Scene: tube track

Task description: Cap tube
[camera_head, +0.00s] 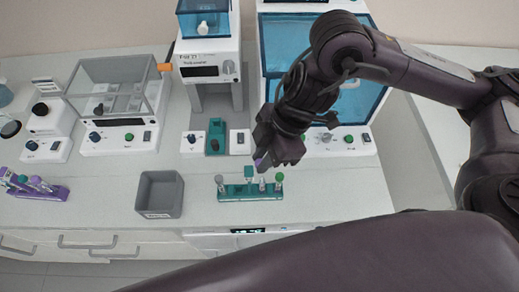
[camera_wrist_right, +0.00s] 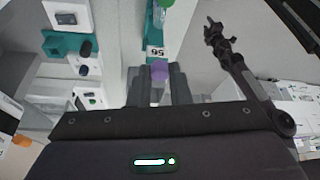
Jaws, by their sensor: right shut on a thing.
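My right gripper (camera_head: 266,158) is above the green tube rack (camera_head: 250,195) near the front of the bench. It is shut on a small purple cap (camera_wrist_right: 159,71), which sits between the fingertips (camera_wrist_right: 160,84) in the right wrist view. A pale tube (camera_head: 262,185) stands in the rack below the gripper. The cap appears apart from the rack. A dark arm, seemingly my left, shows in the right wrist view with its gripper (camera_wrist_right: 213,30) small and unclear.
A grey open bin (camera_head: 160,194) stands left of the rack. A purple rack (camera_head: 36,188) with capped tubes is at the far left. Several lab machines line the back, including a clear-lidded box (camera_head: 118,85). Bench between bin and green rack is clear.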

